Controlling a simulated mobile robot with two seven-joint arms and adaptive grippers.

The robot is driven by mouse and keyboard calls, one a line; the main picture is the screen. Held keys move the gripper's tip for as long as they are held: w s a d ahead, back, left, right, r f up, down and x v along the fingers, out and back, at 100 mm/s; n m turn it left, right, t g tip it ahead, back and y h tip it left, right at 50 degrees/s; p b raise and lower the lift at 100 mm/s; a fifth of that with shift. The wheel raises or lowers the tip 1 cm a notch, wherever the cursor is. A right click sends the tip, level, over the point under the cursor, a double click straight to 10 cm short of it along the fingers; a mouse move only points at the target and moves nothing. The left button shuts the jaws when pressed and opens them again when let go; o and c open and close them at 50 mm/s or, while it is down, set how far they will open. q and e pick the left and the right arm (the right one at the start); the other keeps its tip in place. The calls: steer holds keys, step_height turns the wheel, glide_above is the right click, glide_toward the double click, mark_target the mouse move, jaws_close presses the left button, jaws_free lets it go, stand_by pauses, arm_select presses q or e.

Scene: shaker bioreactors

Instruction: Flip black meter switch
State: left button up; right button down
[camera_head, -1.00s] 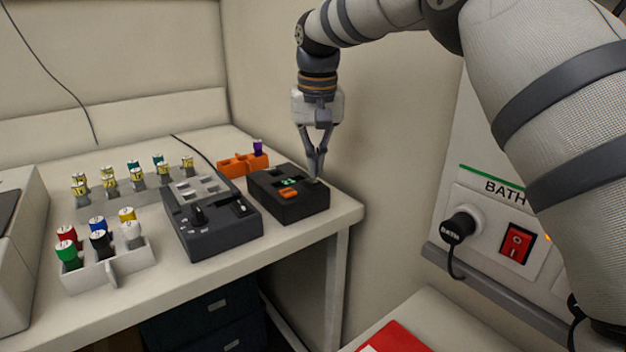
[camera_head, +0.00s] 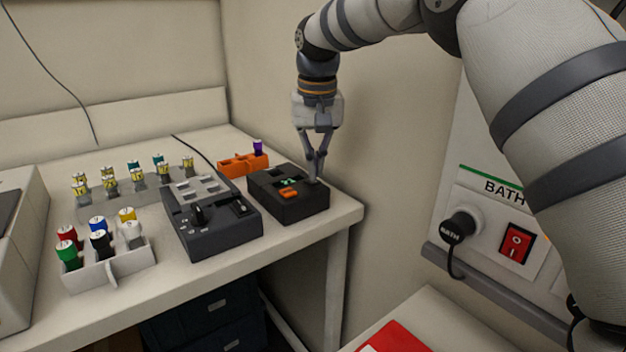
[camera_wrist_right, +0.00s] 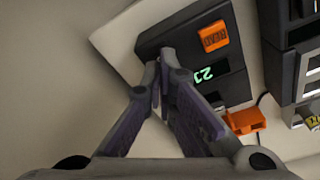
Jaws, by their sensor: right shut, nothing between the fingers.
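The black meter (camera_head: 290,201) sits near the right end of the bench, with a lit green display and an orange button or label (camera_head: 288,193) on its top. The wrist view shows the meter (camera_wrist_right: 187,36) too, with its orange part (camera_wrist_right: 213,37) and green digits. My right gripper (camera_head: 317,178) is shut and empty, pointing down with its tips at the right part of the meter's top. In the wrist view the closed fingertips (camera_wrist_right: 160,58) cover part of the meter, and the switch is hidden there. I cannot tell whether they touch it. My left gripper is out of view.
A larger dark grey device (camera_head: 213,238) stands just left of the meter. An orange rack (camera_head: 243,165) with a purple-capped vial is behind. A white rack (camera_head: 108,268) and several capped vials are further left. The wall is close on the right.

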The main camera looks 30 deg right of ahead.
steer(key=shift+f, duration=0.75)
stand_by(0.3)
steer(key=shift+r, duration=3.5)
steer(key=shift+f, duration=0.1)
